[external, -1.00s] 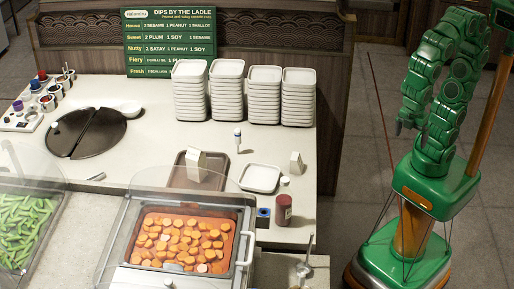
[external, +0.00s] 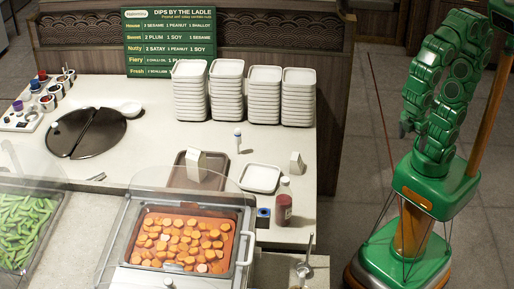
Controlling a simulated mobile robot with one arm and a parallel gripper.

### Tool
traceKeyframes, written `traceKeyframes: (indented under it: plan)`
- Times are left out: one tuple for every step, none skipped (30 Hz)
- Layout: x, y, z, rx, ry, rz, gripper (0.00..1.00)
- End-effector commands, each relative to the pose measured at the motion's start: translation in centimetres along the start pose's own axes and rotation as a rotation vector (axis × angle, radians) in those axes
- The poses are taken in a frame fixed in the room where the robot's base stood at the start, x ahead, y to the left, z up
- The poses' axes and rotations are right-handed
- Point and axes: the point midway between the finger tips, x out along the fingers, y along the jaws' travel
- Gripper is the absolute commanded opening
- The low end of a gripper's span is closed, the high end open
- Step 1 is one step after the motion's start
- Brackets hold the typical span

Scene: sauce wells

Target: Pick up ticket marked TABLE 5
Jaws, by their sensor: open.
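Two small white upright pieces that look like folded tickets stand on the counter. One ticket (external: 196,166) stands on a brown tray (external: 180,181). The other ticket (external: 296,163) stands near the counter's right edge, beside a white square plate (external: 260,179). Any writing on them is too small to read, so I cannot tell which is marked TABLE 5. My gripper (external: 404,130) hangs at the end of my folded green arm, right of the counter and well apart from both tickets. It is open, with nothing visible in it.
Stacks of white plates (external: 190,92) stand at the counter's back. A red bottle (external: 284,206) stands near the front right edge. A clear guard covers the pan of orange slices (external: 180,243). Floor between counter and me is clear.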

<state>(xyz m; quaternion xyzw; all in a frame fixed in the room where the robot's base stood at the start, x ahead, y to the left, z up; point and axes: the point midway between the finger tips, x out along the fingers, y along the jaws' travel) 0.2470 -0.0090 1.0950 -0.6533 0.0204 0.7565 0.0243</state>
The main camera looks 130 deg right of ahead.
Motion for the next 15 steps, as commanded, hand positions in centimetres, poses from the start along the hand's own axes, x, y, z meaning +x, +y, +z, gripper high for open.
traceKeyframes:
  plan:
    - [0.0,0.6,-1.2,0.033,-0.002,0.000,0.89]
    - [0.0,0.9,-1.9,0.049,0.000,-0.002,0.89]
    - [0.0,1.4,-2.9,0.072,0.004,-0.005,0.89]
    - [-0.1,1.7,-3.6,0.088,0.008,-0.006,0.89]
    - [-0.1,2.1,-4.3,0.105,0.012,-0.008,0.89]
    - [0.0,2.6,-5.2,0.127,0.015,-0.010,0.89]
    - [0.0,3.0,-5.9,0.144,0.016,-0.012,0.89]
    - [0.1,3.5,-6.5,0.161,0.017,-0.014,0.89]
    - [0.2,4.0,-7.4,0.182,0.020,-0.017,0.89]
    - [0.2,4.5,-8.0,0.198,0.024,-0.018,0.89]
    - [0.2,5.0,-8.7,0.214,0.027,-0.020,0.89]
    - [0.3,5.7,-9.6,0.236,0.031,-0.023,0.89]
    - [0.4,6.2,-10.2,0.252,0.034,-0.024,0.89]
    - [0.5,6.7,-10.9,0.269,0.038,-0.026,0.89]
    - [0.6,7.5,-11.7,0.290,0.044,-0.028,0.89]
